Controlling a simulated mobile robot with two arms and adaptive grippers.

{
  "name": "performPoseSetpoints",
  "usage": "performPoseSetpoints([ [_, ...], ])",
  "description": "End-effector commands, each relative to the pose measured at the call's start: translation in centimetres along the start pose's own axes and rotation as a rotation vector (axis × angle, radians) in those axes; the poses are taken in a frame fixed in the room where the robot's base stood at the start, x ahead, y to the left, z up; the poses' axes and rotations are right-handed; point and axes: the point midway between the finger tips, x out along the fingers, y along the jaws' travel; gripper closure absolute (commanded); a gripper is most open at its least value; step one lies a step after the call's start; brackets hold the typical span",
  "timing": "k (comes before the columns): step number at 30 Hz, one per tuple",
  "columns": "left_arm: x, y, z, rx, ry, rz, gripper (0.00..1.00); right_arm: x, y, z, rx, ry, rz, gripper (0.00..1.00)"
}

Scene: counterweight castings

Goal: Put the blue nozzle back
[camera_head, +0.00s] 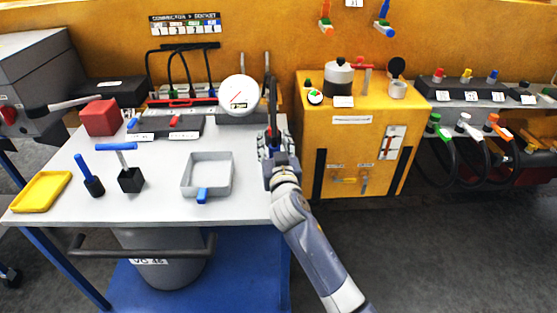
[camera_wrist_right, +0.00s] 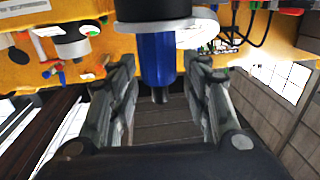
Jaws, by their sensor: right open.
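My right gripper (camera_head: 275,142) is at the right end of the grey table, with its arm coming in from the lower right. In the right wrist view the gripper (camera_wrist_right: 160,110) is open. A blue cylindrical piece, which looks like the blue nozzle (camera_wrist_right: 158,62), hangs between its fingers, with a gap on each side. It joins a black body with a pale collar above and has a dark tip below. In the head view it cannot be made out clearly at the gripper. My left gripper is not in view.
The grey table holds a square tray (camera_head: 184,176), a yellow tray (camera_head: 20,203), a red block (camera_head: 101,117), two blue-handled tools and a round dial (camera_head: 238,92). A yellow cabinet (camera_head: 335,165) stands right of my arm. Green, white and orange nozzles with hoses are farther right.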

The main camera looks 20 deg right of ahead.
Motion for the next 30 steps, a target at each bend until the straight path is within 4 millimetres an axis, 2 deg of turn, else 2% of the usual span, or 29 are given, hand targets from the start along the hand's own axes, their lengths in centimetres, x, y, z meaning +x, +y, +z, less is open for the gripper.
performPoseSetpoints([
  [1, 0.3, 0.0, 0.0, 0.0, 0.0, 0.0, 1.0, -1.1, 0.0, 0.5, 0.002, -0.006, 0.0, 0.56],
  [9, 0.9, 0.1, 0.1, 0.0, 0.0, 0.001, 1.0, -6.7, -0.1, 0.5, 0.003, -0.005, -0.001, 0.56],
  [15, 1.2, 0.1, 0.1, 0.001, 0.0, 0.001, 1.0, -9.7, 0.0, 0.4, 0.001, -0.004, 0.0, 0.56],
  [21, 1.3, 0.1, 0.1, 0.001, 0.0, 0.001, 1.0, -10.8, 0.0, 0.2, 0.001, -0.003, 0.001, 0.56],
  [30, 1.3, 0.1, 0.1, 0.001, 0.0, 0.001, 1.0, -10.9, 0.0, 0.2, 0.0, -0.003, 0.001, 0.56],
])
